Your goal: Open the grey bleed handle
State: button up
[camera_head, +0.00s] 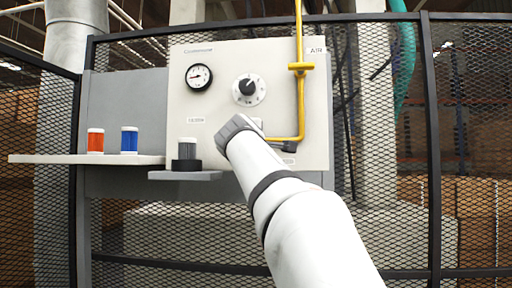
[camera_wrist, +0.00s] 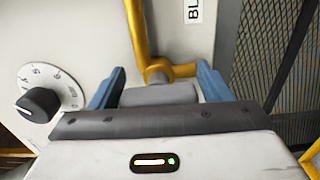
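The grey bleed handle (camera_wrist: 160,94) is in the wrist view, a grey block at the end of the yellow pipe (camera_wrist: 141,40). My gripper (camera_wrist: 160,84) has its two blue fingers apart, one on each side of the handle. Small gaps seem to show between fingers and handle; I cannot tell whether either one touches. Part of a label reading "BL" (camera_wrist: 194,10) is beside it. In the head view the end of my arm covers the handle area in front of the white panel (camera_head: 225,60), near the lower end of the yellow pipe (camera_head: 300,100).
A dial knob (camera_head: 248,88) and a pressure gauge (camera_head: 199,77) are on the panel above. A red canister (camera_head: 95,141) and a blue canister (camera_head: 129,140) stand on the left shelf (camera_head: 60,158). A grey canister (camera_head: 187,150) stands on a small ledge. Mesh fencing (camera_head: 470,120) is to the right.

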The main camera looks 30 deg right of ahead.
jog(key=shift+o, duration=1.3)
jog(key=shift+r, duration=0.1)
jog(key=shift+s+a, duration=0.1)
jog(key=b+v, duration=0.2)
jog(key=v, duration=0.5)
jog(key=shift+s+a, duration=0.15)
jog(key=shift+s, duration=0.1)
